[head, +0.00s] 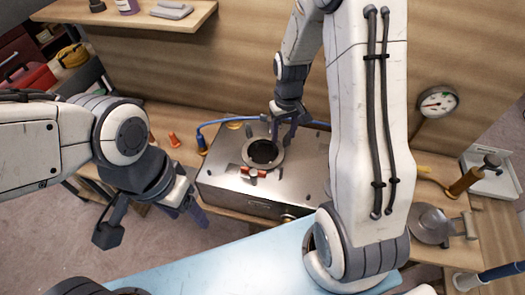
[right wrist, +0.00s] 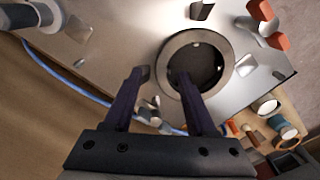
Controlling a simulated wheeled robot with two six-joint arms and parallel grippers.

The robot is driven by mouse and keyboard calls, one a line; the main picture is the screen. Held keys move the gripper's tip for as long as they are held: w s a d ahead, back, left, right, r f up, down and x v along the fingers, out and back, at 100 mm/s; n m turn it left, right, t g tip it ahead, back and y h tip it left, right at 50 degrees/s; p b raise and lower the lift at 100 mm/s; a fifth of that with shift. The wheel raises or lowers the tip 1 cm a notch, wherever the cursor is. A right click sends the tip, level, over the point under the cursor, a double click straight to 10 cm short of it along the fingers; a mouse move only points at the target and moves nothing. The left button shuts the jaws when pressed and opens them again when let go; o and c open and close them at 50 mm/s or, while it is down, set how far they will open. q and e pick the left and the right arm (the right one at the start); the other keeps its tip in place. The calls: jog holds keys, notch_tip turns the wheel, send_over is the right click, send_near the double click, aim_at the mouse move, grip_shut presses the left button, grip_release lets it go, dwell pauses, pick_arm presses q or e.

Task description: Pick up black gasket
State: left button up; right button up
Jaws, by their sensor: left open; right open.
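A metal box (head: 225,185) stands on the bench with a round port on top. The port's pale metal ring (head: 247,151) surrounds a dark round area; it also shows in the right wrist view (right wrist: 236,62). I cannot tell whether the dark area is the black gasket or just the opening, and no separate gasket is clear. My right gripper (head: 287,130) is open and empty above the box, just behind the port; in the right wrist view (right wrist: 160,76) one fingertip overlaps the ring. My left gripper (head: 196,208) is open and empty, in front of the box's left end.
A red-handled clamp (head: 253,172) sits at the port's front edge, with several small tabs on the lid. A blue hose (head: 215,122) runs behind the box. A pale blue surface (head: 215,268) lies in front.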

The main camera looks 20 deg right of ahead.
aim_at(281, 149)
jog(key=shift+a+f+p, duration=0.2)
jog(key=shift+f+p, duration=0.5)
jog(key=shift+f, duration=1.95)
grip_shut()
